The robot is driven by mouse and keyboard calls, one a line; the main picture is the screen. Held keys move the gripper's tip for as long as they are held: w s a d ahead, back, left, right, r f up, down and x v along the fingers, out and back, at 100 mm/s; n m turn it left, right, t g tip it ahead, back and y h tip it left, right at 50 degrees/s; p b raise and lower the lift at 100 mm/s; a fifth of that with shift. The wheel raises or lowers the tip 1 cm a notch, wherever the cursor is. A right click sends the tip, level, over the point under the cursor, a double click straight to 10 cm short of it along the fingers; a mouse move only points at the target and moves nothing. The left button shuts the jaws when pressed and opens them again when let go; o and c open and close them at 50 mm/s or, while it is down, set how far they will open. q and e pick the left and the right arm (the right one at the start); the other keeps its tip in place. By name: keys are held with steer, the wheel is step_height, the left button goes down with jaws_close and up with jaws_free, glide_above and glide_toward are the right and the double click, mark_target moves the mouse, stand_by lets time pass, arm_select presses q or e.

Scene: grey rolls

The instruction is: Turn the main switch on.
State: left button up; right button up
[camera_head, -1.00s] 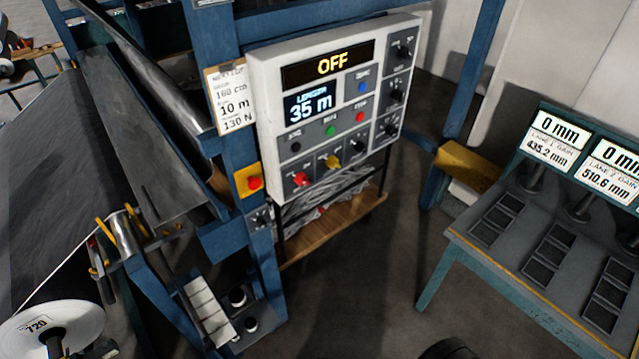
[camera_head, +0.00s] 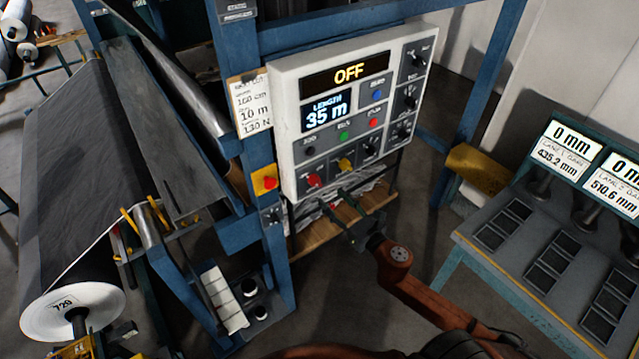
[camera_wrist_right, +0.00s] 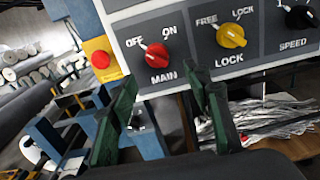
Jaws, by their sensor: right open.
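The main switch is a red rotary knob at the lower left of the white control panel (camera_head: 285,110). It shows in the head view (camera_head: 313,179) and in the right wrist view (camera_wrist_right: 154,56), where its white pointer is turned toward OFF. The panel's top display (camera_head: 349,74) reads OFF. My right gripper (camera_head: 332,205) is open and empty, just below the panel's lower edge. In the wrist view its two dark green fingers (camera_wrist_right: 165,95) stand apart, below the red knob and not touching it. My left gripper is not in view.
The yellow lock knob (camera_wrist_right: 231,36) sits right of the main switch. A red button on a yellow box (camera_head: 265,181) is on the blue post left of the panel. A wooden shelf (camera_head: 312,236) with silvery material lies below. A bench with displays (camera_head: 530,235) stands at the right.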

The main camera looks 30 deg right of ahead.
mark_target(319, 185)
steer(key=w, duration=0.2)
steer(key=w+p, duration=0.1)
steer(key=w, duration=0.3)
steer(key=shift+w+a+r, duration=0.3)
steer(key=shift+a, duration=0.1)
steer(key=shift+w, duration=0.5)
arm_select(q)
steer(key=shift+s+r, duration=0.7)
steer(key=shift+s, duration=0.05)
arm_select(e)
steer(key=shift+f, duration=0.1)
steer(key=c, duration=1.2)
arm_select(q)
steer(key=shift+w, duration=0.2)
arm_select(e)
steer(key=shift+o, duration=0.2)
